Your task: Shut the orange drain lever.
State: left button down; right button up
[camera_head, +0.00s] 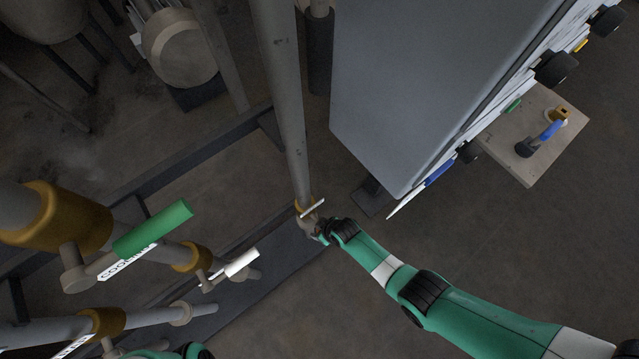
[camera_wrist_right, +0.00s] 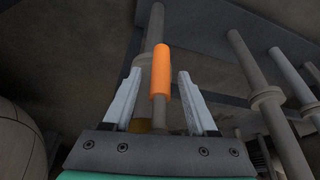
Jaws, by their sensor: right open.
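The orange drain lever (camera_wrist_right: 161,74) shows in the right wrist view as an orange sleeve on a grey rod. It stands between the two fingers of my right gripper (camera_wrist_right: 159,72), which is open, with a visible gap on each side. In the head view my right gripper (camera_head: 317,228) is at the brass valve (camera_head: 305,203) low on a vertical pipe. The orange sleeve cannot be made out there. Of my left arm, only a green piece shows at the bottom left edge; its gripper is out of view.
A green-handled lever (camera_head: 153,229) and a white-handled lever (camera_head: 241,263) sit on pipes at the left. A large grey cabinet (camera_head: 430,80) stands right of the vertical pipe (camera_head: 283,90). A beige board (camera_head: 535,160) with a blue-handled part is at the right. Open floor lies below it.

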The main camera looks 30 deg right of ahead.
grip_shut()
dwell(0.3)
jog(key=shift+f, duration=0.1)
dwell(1.1)
